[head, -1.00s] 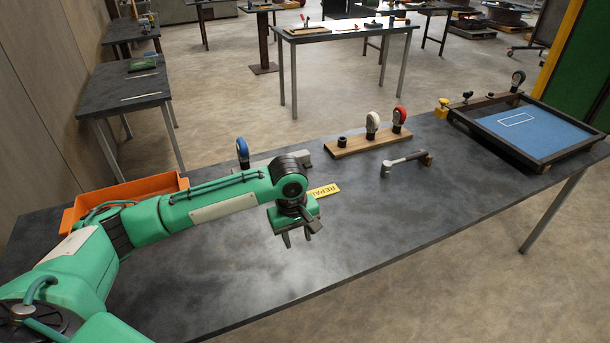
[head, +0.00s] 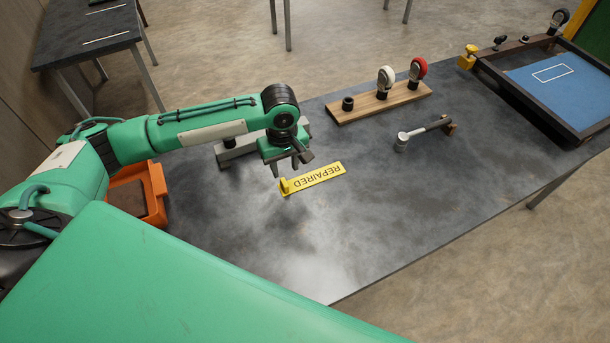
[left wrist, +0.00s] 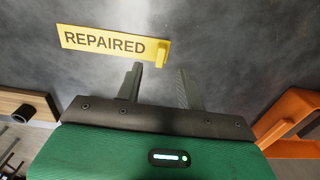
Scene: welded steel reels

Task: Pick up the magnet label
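The magnet label (head: 318,178) is a flat yellow strip reading REPAIRED, lying on the dark table, with a small raised yellow tab at its left end. In the left wrist view the label (left wrist: 108,41) is at the upper left, its tab at its right end, just beyond the fingertips. My left gripper (head: 285,168) is above the table beside the tab end. Its two fingers (left wrist: 160,84) are apart with nothing between them. My right gripper is not in view.
An orange bin (head: 154,187) stands left, partly behind my left arm. A grey metal block (head: 238,147) is behind the gripper. The front table is clear.

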